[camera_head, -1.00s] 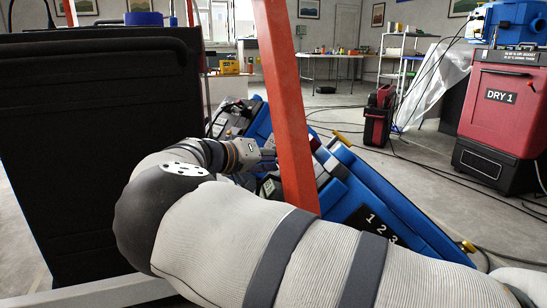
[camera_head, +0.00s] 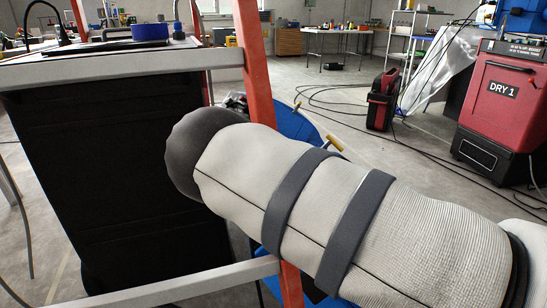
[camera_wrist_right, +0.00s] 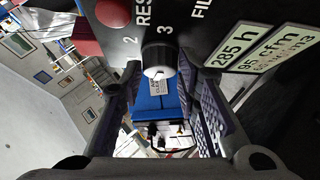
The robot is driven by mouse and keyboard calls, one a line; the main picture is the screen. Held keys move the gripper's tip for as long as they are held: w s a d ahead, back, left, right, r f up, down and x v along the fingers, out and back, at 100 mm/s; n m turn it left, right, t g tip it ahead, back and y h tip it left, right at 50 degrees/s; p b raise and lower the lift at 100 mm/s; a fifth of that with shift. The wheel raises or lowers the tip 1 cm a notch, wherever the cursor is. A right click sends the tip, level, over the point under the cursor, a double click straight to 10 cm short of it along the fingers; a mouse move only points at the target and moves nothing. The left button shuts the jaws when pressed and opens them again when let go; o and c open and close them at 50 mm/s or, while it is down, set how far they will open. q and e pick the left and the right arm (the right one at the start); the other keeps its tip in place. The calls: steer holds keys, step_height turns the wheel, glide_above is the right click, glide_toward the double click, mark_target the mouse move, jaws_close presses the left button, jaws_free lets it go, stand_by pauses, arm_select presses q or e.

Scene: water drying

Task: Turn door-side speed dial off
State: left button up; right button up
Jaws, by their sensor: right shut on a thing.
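In the right wrist view a black dial (camera_wrist_right: 157,56) with a white front sits on a dark panel (camera_wrist_right: 205,52). The figures 2 and 3 are printed beside it; I cannot read an off mark or its exact setting. My right gripper (camera_wrist_right: 158,76) has one finger on each side of the dial and is shut on it. In the head view my right arm comes in from the right and hides this gripper and the panel. Only part of the blue machine (camera_head: 297,124) shows behind the arm. My left gripper is in neither view.
A red post (camera_head: 254,65) and grey rail (camera_head: 150,288) stand close to my arm. A dark cabinet (camera_head: 110,150) fills the left. A red DRY 1 unit (camera_head: 497,100) and a red case (camera_head: 382,98) stand right on open floor with cables.

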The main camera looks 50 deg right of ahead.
steer(key=shift+d, duration=0.1)
stand_by(0.3)
steer(key=o, duration=1.2)
steer(key=shift+c, duration=0.2)
steer(key=v, duration=1.2)
steer(key=shift+s, duration=0.15)
